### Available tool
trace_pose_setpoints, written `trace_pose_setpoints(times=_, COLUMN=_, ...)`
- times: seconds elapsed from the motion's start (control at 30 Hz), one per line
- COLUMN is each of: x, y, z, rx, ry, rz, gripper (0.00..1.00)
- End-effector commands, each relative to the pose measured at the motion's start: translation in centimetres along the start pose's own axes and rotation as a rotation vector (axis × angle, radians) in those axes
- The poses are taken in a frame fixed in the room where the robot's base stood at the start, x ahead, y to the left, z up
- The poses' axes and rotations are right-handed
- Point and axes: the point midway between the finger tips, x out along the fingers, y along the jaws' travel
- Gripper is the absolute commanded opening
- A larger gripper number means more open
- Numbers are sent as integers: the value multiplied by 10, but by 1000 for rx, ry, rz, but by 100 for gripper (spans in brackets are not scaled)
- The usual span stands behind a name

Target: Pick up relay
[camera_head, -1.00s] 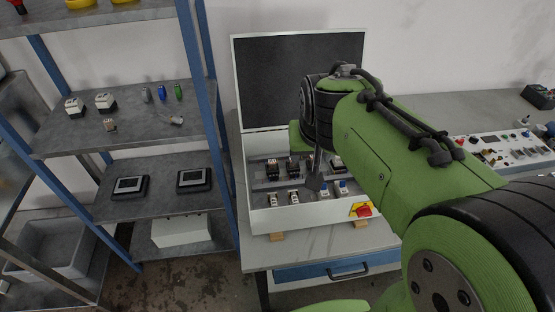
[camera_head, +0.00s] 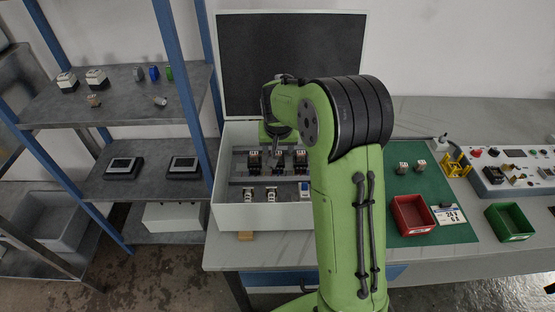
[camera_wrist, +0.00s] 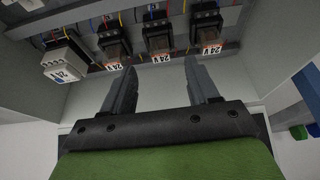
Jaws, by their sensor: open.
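Three dark relays with 24 V labels sit in a row in the open cabinet. In the wrist view they are the left relay (camera_wrist: 113,46), the middle relay (camera_wrist: 158,39) and the right relay (camera_wrist: 207,30). The head view shows them too, with the middle one (camera_head: 277,161) partly below my wrist. My gripper (camera_wrist: 160,65) is open and empty, its fingertips just short of the middle relay and apart from it. In the head view my arm hides the cabinet's right part and most of my gripper.
A white module (camera_wrist: 66,62) sits left of the relays, and more white modules (camera_head: 248,195) stand in the cabinet's (camera_head: 262,215) front row. The raised lid (camera_head: 290,65) stands behind. A blue-posted shelf (camera_head: 185,85) is on the left. A red bin (camera_head: 411,232) stands on the right.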

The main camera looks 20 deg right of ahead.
Motion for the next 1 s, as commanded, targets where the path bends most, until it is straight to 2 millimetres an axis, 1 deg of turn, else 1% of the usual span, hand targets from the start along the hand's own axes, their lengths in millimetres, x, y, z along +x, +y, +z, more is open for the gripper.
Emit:
trace_pose_setpoints(times=0.07, x=11, y=0, z=0, rx=0, ry=-2, rz=0, gripper=60)
trace_pose_setpoints(times=0.2, x=39, y=0, z=0, rx=1, ry=-3, rz=0, gripper=60)
trace_pose_setpoints(times=0.3, x=51, y=0, z=-1, rx=0, ry=-1, rz=0, gripper=60)
trace_pose_setpoints(times=0.53, x=53, y=0, z=-2, rx=0, ry=1, rz=0, gripper=60)
trace_pose_setpoints(times=0.57, x=53, y=0, z=-2, rx=0, ry=1, rz=0, gripper=56)
trace_pose_setpoints(times=0.93, x=52, y=0, z=-2, rx=0, ry=1, rz=0, gripper=0)
trace_pose_setpoints(times=1.0, x=52, y=0, z=-2, rx=0, ry=1, rz=0, gripper=0)
